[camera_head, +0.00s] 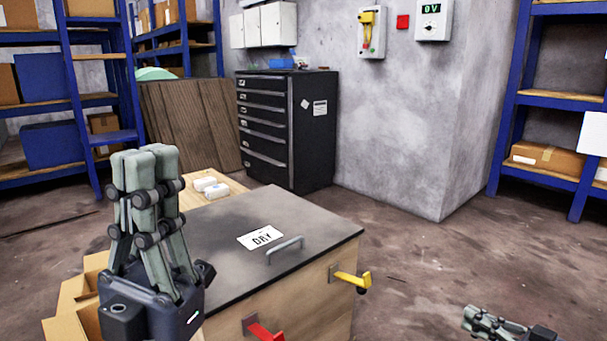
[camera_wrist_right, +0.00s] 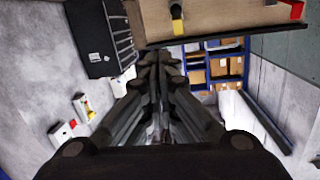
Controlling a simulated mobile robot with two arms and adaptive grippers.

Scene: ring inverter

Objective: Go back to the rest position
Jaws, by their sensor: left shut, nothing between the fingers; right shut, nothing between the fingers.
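My left gripper (camera_head: 146,165) stands upright at the left of the head view, in front of the wooden box with the dark lid. Its fingers are together and hold nothing. My right gripper (camera_head: 474,318) is low at the right of the head view, pointing left, apart from the box. In the right wrist view its fingers (camera_wrist_right: 158,62) are together, with nothing seen between them. Part of the right arm is cut off by the bottom edge of the head view.
The wooden box has a dark lid (camera_head: 215,232) marked DRY, a grey handle (camera_head: 285,249), a yellow latch (camera_head: 352,280) and a red latch (camera_head: 264,331). A black drawer cabinet (camera_head: 320,145) and blue shelves (camera_head: 508,100) stand behind. The floor (camera_head: 440,265) right of the box is clear.

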